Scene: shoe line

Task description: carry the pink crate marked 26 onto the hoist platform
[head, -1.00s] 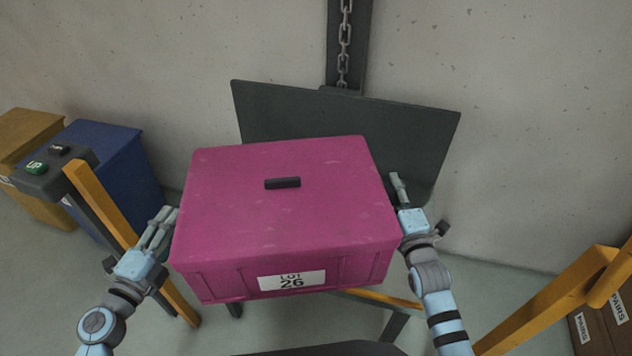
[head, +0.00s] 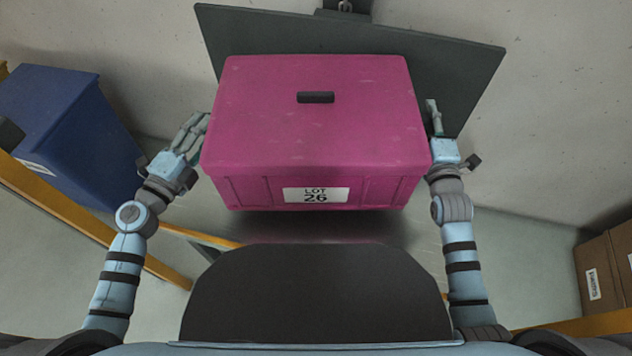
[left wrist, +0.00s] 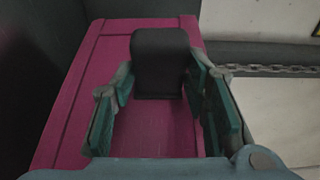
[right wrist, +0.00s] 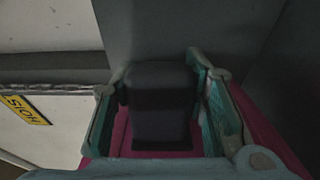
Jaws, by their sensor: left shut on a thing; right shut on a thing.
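The pink crate (head: 315,115) carries a white label reading LOT 26 and has a dark slot in its lid. It looks about level. My left gripper (head: 200,130) is shut on a dark block-like handle (left wrist: 160,62) on the crate's left side. My right gripper (head: 434,120) is shut on a similar handle (right wrist: 160,105) on the right side. Whether the crate touches the plate, or anything below, is hidden.
A blue bin (head: 65,120) stands at the left, beyond an orange rail (head: 90,222). Brown boxes (head: 603,270) are at the lower right. A chain and a partly visible yellow sign (right wrist: 27,109) show in the wrist views. Bare wall is behind the plate.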

